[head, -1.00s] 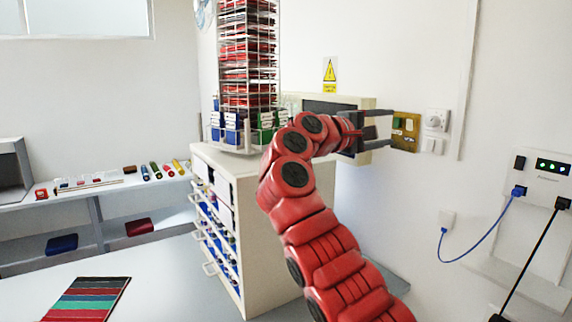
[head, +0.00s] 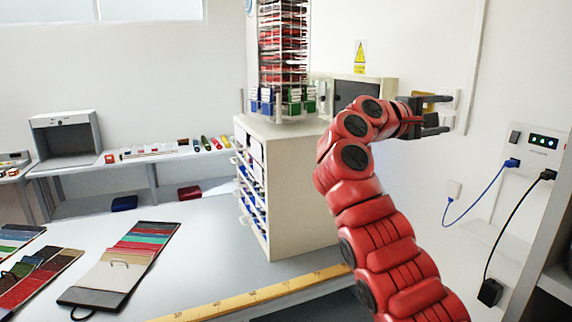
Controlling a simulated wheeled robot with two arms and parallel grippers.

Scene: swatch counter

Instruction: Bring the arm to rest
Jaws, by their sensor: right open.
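My right arm is red and rises from the bottom right of the head view. Its dark right gripper (head: 444,115) points right, toward the white wall. The two fingers are apart with nothing visible between them. Behind the gripper is a brass switch plate (head: 429,99) on the wall, partly hidden by the fingers; I cannot tell whether they touch it. My left gripper is not in view.
A cream drawer cabinet (head: 300,190) stands left of my arm, with a tall swatch rack (head: 283,50) on top. Swatch boards (head: 104,276) and a yellow ruler (head: 245,299) lie on the counter. Blue and black cables (head: 478,193) hang at right.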

